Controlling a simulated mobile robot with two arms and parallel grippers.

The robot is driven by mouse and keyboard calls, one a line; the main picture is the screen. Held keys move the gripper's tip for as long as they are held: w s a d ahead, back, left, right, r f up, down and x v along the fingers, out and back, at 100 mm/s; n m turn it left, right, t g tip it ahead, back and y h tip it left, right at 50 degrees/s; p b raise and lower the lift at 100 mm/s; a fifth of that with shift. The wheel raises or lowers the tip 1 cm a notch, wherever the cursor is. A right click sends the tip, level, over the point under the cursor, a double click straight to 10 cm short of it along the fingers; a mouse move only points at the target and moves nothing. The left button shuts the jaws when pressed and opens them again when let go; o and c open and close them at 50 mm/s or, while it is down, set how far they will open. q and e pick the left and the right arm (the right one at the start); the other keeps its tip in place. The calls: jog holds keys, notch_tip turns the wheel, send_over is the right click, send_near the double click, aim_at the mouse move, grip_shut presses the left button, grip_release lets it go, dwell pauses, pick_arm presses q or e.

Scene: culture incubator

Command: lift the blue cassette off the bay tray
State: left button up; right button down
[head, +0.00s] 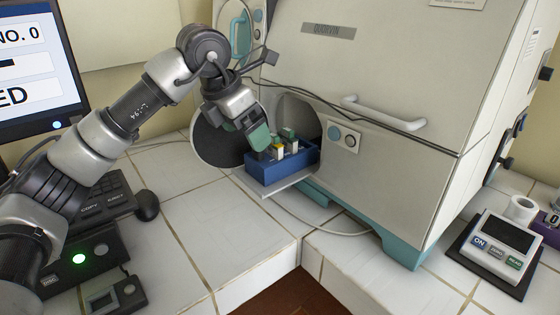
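The blue cassette (285,172) sits on the pale bay tray (292,186), which sticks out of a round opening in the front of the white incubator (370,90). The cassette is an open-topped box holding several small items with white, yellow and green parts. My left gripper (262,143) reaches in from the left and points down at the cassette's left side, with a green-padded finger at its upper edge. The far finger is hard to tell from the items in the cassette, so I cannot tell whether it grips anything. My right gripper is out of view.
A round dark door (218,141) stands open left of the opening. A cable (325,228) lies on the tiled counter below. A small scale (494,244) stands at the right. A monitor (40,70) and keypad (95,200) are at the left.

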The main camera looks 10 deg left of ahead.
aim_at(262, 155)
pick_arm(q)
jog(key=x, duration=0.8)
jog(key=shift+w+d, duration=0.2)
jog(key=shift+w, duration=0.25)
jog(key=c, duration=0.8)
